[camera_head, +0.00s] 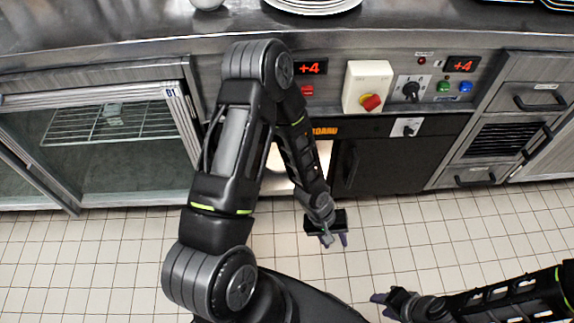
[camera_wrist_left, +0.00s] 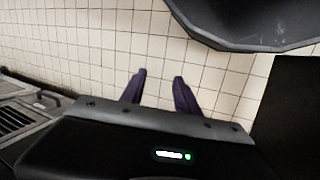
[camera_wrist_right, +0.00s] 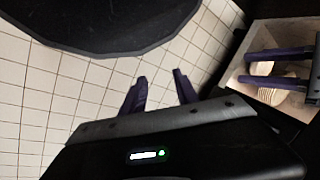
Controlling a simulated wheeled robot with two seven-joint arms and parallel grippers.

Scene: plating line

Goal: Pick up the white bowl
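A small white rounded thing (camera_head: 207,3) stands on the counter at the top left of the head view. It is cut off by the frame edge, so I cannot tell for sure that it is the white bowl. My left gripper (camera_head: 335,241) is in front of the cabinets, over the floor and well below the counter top. In the left wrist view its fingers (camera_wrist_left: 159,78) are apart with nothing between them. My right gripper (camera_head: 383,303) is low at the bottom right of the head view. In the right wrist view its fingers (camera_wrist_right: 160,76) are apart and empty.
White plates (camera_head: 312,6) sit at the steel counter's (camera_head: 150,30) top edge. Below are a glass-fronted cabinet (camera_head: 95,150), a control panel with switches (camera_head: 368,87), and drawers (camera_head: 520,95). A box (camera_wrist_right: 247,98) with pale round items shows in the right wrist view. The tiled floor is clear.

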